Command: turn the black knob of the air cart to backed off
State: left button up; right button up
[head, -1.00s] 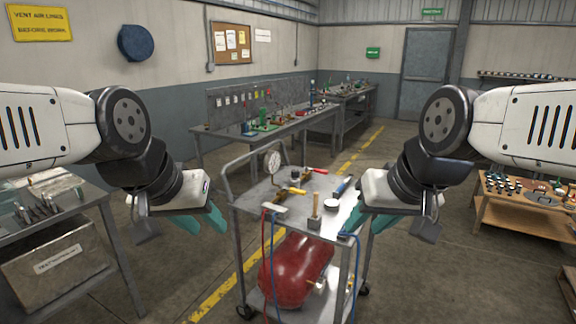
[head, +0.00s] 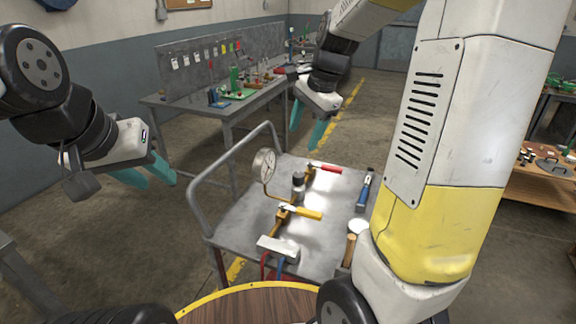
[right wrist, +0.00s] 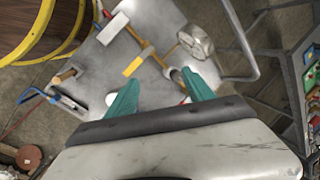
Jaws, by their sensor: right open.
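The air cart (head: 240,222) stands ahead of me with a grey top. Its black knob (head: 298,180) stands upright on the brass pipe, between the pressure gauge (head: 264,165) and the red handle (head: 325,169). A yellow handle (head: 305,213) is nearer me. My right gripper (head: 307,138) is open and empty, above the far side of the cart, its fingers pointing down. In the right wrist view the dark knob (right wrist: 176,75) shows between the fingers, closer to the right one, with no clear contact. My left gripper (head: 150,180) is open and empty, left of the cart.
A pale block (head: 278,249) with hoses sits at the cart's near edge. A blue-handled tool (head: 364,190), a white round lid (head: 358,227) and a wooden-handled tool (head: 349,250) lie to the right. The cart's push rail (head: 200,208) rises at the left. A workbench (head: 225,110) stands behind.

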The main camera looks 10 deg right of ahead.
jog(key=w+f+m+g, duration=0.1)
jog(key=w+f+m, duration=0.3)
jog(key=w+f, duration=0.25)
jog(key=m+g+h, duration=0.2)
jog(key=m, duration=0.4)
send_over(298, 174)
notch_tip(298, 174, down, 9)
jog(key=shift+s+a+r, duration=0.1)
jog(key=shift+s+r, duration=0.05)
notch_tip(298, 174, down, 8)
jog(key=shift+r, duration=0.1)
grip_shut()
